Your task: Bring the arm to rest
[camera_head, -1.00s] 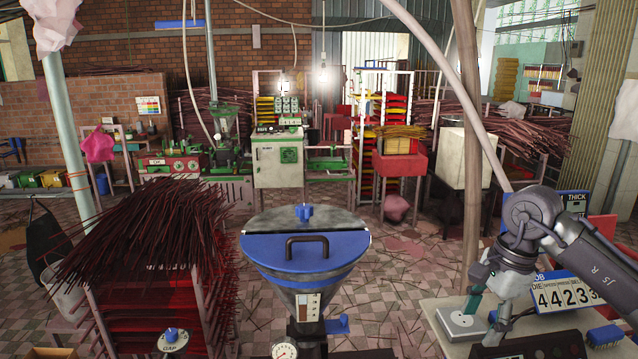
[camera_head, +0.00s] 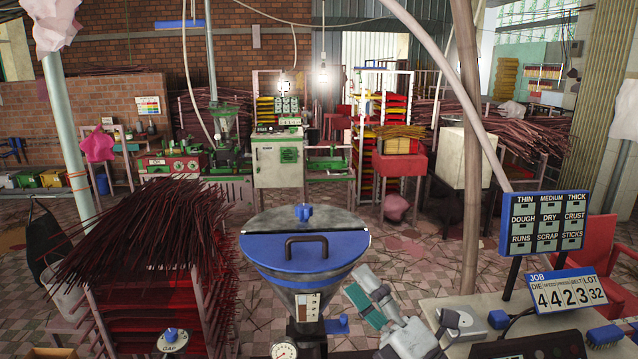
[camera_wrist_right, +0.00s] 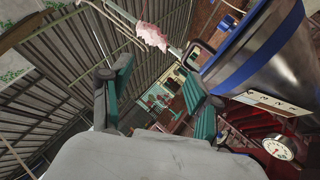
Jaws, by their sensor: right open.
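My right gripper (camera_head: 385,298) is in the lower middle of the head view, just right of the hopper, with its fingers angled up and to the left. Its grey fingers with teal pads stand apart in the right wrist view (camera_wrist_right: 155,85), with nothing between them. The hopper (camera_head: 305,262), a metal cone with a blue lid and a dark handle, stands left of the gripper and also fills the upper right of the wrist view (camera_wrist_right: 262,60). Whether the gripper touches it I cannot tell. My left gripper is not in view.
The worktable (camera_head: 418,302) at lower right holds a white box (camera_head: 462,322), a job number sign (camera_head: 566,292), a label board (camera_head: 543,226) and a blue brush (camera_head: 605,335). A rack of dark sticks (camera_head: 140,235) stands left.

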